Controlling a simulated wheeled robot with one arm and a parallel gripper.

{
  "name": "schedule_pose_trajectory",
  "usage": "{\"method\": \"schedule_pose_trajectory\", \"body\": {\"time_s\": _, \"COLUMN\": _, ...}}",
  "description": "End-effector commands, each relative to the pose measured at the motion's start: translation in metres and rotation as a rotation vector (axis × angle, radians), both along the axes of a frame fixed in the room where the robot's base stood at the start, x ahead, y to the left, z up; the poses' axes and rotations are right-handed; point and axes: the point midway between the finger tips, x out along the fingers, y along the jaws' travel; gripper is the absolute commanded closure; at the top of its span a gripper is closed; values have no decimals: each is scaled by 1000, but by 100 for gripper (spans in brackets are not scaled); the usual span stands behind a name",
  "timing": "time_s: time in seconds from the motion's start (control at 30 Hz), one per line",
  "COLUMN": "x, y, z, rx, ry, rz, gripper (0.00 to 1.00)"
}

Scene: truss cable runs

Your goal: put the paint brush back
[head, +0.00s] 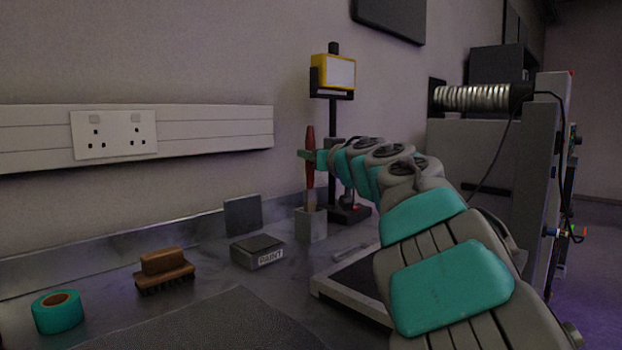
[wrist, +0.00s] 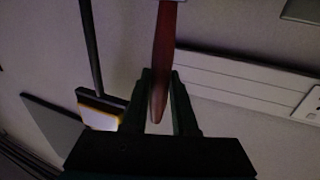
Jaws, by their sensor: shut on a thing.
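The paint brush (head: 310,180) has a red-brown handle and stands nearly upright, handle end up. My gripper (head: 310,155) is shut on its handle from the right. In the wrist view the red handle (wrist: 163,60) runs between the two dark fingers (wrist: 161,85), with a bit of pale metal at the top edge. A grey square pot (head: 311,226) stands on the bench directly below the brush. The brush's lower end meets the pot's mouth in the head view; its bristles are hidden, and I cannot tell how deep they sit.
A dark box labelled PAINT (head: 257,251) is left of the pot, with a grey block (head: 243,215) behind. A wooden scrubbing brush (head: 164,271) and teal tape roll (head: 58,312) lie further left. A yellow-framed lamp on a stand (head: 333,75) is close behind my gripper.

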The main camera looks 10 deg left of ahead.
Motion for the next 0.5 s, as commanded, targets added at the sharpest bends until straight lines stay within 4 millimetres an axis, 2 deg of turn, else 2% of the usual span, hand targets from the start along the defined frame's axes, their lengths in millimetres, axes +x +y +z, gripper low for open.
{"method": "schedule_pose_trajectory", "body": {"time_s": 0.3, "x": 0, "y": 0, "z": -42, "rx": 0, "ry": 3, "rz": 0, "gripper": 100}}
{"method": "schedule_pose_trajectory", "body": {"time_s": 0.5, "x": 0, "y": 0, "z": -49, "rx": -1, "ry": 1, "rz": 1, "gripper": 100}}
